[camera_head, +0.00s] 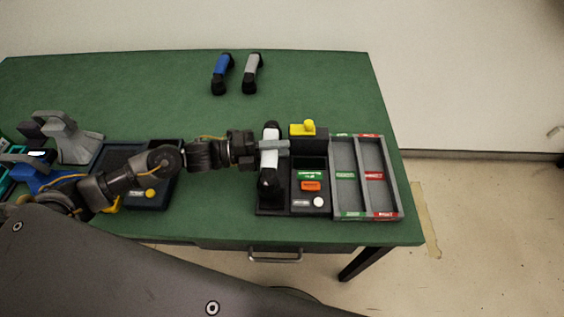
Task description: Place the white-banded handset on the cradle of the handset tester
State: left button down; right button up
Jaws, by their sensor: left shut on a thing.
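The white-banded handset (269,161) is black at both ends with a white middle. It lies lengthwise over the left part of the handset tester (311,202), at its cradle. My left gripper (274,147) reaches in from the left and is shut on the white band. Whether the handset rests fully on the cradle cannot be told from above. The tester has a green label, an orange panel, a white button and a yellow knob on a black block at the back. My right gripper is not in view.
A blue-banded handset (221,74) and a grey-banded handset (252,74) lie at the back. A grey sorting tray (389,184) with green and red labels adjoins the tester on the right. A grey phone stand (76,139) and a dark unit stand at left. The back right tabletop is clear.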

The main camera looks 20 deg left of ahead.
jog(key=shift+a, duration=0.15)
